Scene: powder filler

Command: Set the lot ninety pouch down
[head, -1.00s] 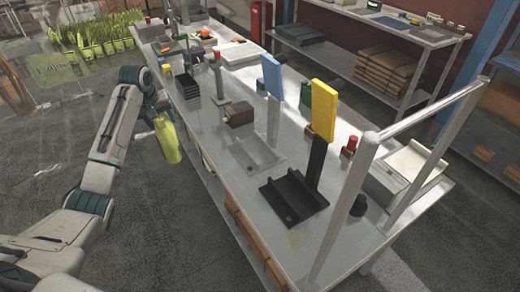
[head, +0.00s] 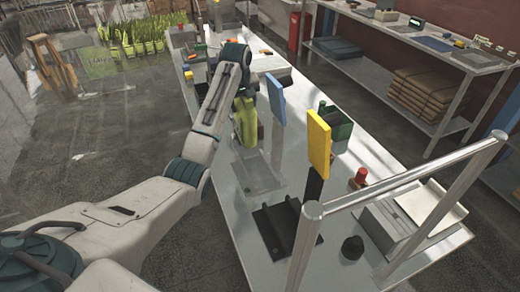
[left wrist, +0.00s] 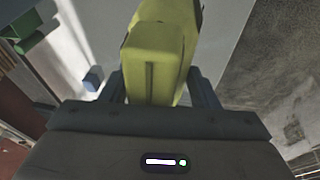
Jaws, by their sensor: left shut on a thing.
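A yellow-green pouch (head: 245,124), which I take to be the lot ninety pouch, hangs upright from my left gripper (head: 246,97) over the grey bench. In the left wrist view the pouch (left wrist: 154,62) is between the two dark fingers, and the gripper is shut on it. My right gripper is not in view.
The bench (head: 345,215) also carries a yellow panel (head: 319,138) on a dark post, a black holder (head: 275,226), a green box (head: 338,124) and a metal rail frame (head: 400,180). Several green pouches (head: 135,38) stand at the back left.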

